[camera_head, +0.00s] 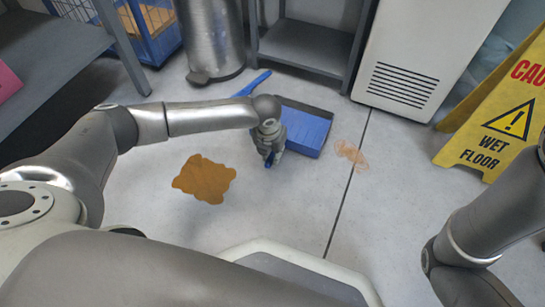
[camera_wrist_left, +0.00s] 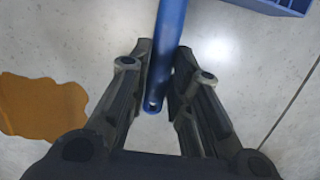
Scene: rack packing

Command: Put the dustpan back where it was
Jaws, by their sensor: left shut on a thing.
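The blue dustpan (camera_head: 307,132) is on the grey floor, right of my left gripper. A corner of it shows at the top right of the left wrist view (camera_wrist_left: 275,5). My left gripper (camera_head: 269,155) points down and is shut on a blue handle (camera_wrist_left: 170,45), whose holed end lies between the fingers. A little blue also shows at the fingertips in the head view. Whether this handle joins the pan is hidden. Another blue bar (camera_head: 254,84) shows behind my left forearm; I cannot tell what it belongs to. My right gripper is out of view.
A brown spill (camera_head: 205,180) and an orange smear (camera_head: 350,153) mark the floor. A metal bin (camera_head: 212,40), a grey rack (camera_head: 308,47) and a white cabinet (camera_head: 420,55) stand behind. A yellow wet-floor sign (camera_head: 495,115) stands at right, a grey shelf (camera_head: 45,60) at left.

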